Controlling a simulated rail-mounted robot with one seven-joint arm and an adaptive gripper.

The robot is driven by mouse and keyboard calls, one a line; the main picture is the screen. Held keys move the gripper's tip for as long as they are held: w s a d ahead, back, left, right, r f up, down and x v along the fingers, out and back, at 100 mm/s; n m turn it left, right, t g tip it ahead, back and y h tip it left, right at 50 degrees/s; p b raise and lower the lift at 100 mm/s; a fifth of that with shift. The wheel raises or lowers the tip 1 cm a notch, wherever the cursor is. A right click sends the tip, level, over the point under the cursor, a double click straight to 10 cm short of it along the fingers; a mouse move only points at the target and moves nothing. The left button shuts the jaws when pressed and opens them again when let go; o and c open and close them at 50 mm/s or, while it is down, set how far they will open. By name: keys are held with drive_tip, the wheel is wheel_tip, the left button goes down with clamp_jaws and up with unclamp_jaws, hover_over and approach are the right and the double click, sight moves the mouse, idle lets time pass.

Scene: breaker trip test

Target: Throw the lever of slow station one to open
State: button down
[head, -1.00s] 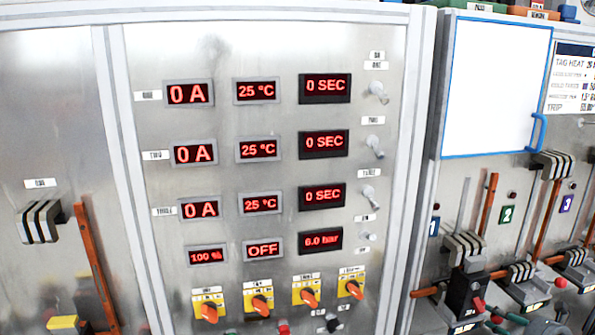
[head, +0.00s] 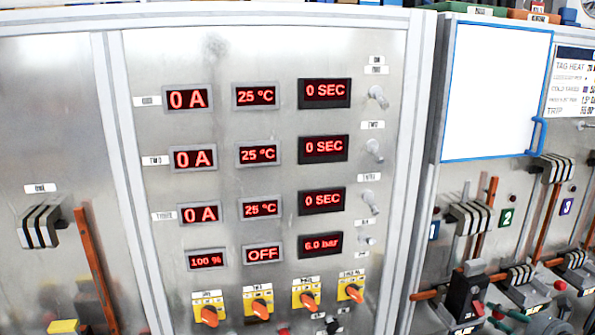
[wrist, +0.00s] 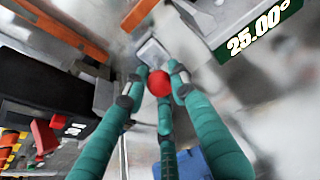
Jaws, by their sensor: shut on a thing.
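In the wrist view, my gripper (wrist: 158,76) has its teal fingers closed around a round red knob (wrist: 159,84). The knob sits between the fingertips; the shaft behind it is mostly hidden by the fingers. A pale metal block (wrist: 152,52) shows just past the fingertips. In the head view, station one, by the blue 1 tag (head: 434,228), has a stack of grey plates (head: 470,216) standing above a black box (head: 466,295) with a red handle (head: 477,309).
A green-edged display reading 25.00 (wrist: 258,30) is close at the wrist view's upper right. A black box (wrist: 45,85) and orange bar (wrist: 62,25) are on its left. In the head view, a panel of red displays (head: 323,147) fills the middle, and other stations (head: 553,168) stand at right.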

drive_tip(key=shift+r, duration=0.15)
drive_tip(key=shift+r+p, duration=0.35)
drive_tip(key=shift+r, duration=0.3)
drive_tip(key=shift+d+r, duration=0.1)
idle(0.3)
drive_tip(key=shift+w+r, duration=0.15)
drive_tip(key=shift+r, duration=0.15)
drive_tip(key=c, duration=1.8)
unclamp_jaws()
drive_tip(key=shift+o, duration=1.1)
drive_tip(key=shift+s, duration=0.2)
drive_tip(key=shift+o, duration=1.1)
drive_tip(key=shift+w+f, duration=0.1)
drive_tip(key=shift+w, duration=0.05)
